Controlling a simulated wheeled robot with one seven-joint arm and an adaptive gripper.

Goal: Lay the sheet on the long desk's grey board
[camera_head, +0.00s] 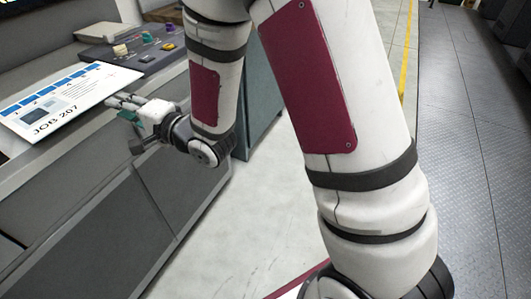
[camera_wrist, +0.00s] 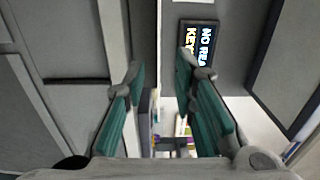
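The white sheet (camera_head: 75,95), printed "JOB 207" with a row of blue blocks, lies face up over the long desk's top (camera_head: 115,125) at the left of the head view. It hides what is beneath it, and I cannot make out the grey board. My gripper (camera_head: 118,105) is at the sheet's near right edge. In the wrist view its two teal fingers (camera_wrist: 160,75) stand apart, one on each side of a thin pale line that may be the sheet's edge. Neither finger visibly presses on it.
A dark control panel (camera_head: 150,50) with coloured knobs and buttons stands on the desk behind the sheet. A dark display (camera_wrist: 199,43) with lit text shows in the wrist view. The grey desk front (camera_head: 110,225) drops to open floor (camera_head: 245,225) at right.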

